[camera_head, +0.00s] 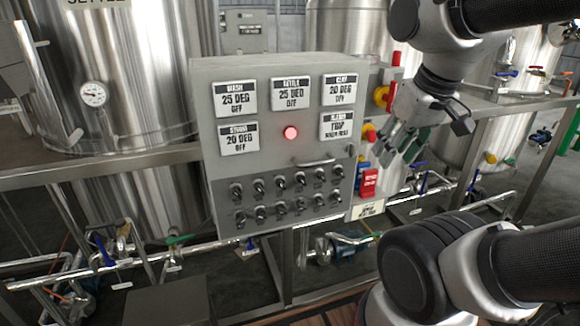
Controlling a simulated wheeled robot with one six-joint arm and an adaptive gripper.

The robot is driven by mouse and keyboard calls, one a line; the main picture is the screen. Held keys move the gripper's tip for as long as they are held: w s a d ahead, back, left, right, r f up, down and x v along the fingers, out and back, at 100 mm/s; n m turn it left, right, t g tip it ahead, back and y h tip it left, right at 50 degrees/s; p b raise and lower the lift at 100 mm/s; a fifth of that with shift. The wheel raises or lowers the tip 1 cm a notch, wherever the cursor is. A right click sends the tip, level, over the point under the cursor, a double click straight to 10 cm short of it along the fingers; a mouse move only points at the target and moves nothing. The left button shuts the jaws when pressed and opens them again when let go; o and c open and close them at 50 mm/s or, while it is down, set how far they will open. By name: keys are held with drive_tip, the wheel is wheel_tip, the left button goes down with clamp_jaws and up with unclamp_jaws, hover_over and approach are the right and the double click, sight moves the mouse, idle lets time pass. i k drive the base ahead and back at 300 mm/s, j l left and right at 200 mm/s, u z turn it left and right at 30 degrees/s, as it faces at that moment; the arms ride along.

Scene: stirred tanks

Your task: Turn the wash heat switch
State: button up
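A grey control box (210,160) stands in the middle of the view. Its lower front has two rows of small black rotary switches (279,183). Their labels are too small to read, so I cannot tell which one is the wash heat switch. The WASH display (236,97) at the box's upper left reads 25 DEG, OFF. My gripper (394,152) is right of the box, pointing down and left, apart from the switches. Its fingers look spread, with nothing seen between them.
A red light (291,132) glows on the box, above a bar handle (322,162). Red and yellow buttons and a red switch (369,182) sit on a side panel near my gripper. Steel tanks (150,60) stand behind; pipes and valves run below. Space before the box's left side looks clear.

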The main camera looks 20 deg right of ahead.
sight(240, 219)
drive_tip(key=k+j, duration=0.35)
drive_tip(key=k, duration=0.15)
drive_tip(key=k+j, duration=0.3)
drive_tip(key=k, duration=0.2)
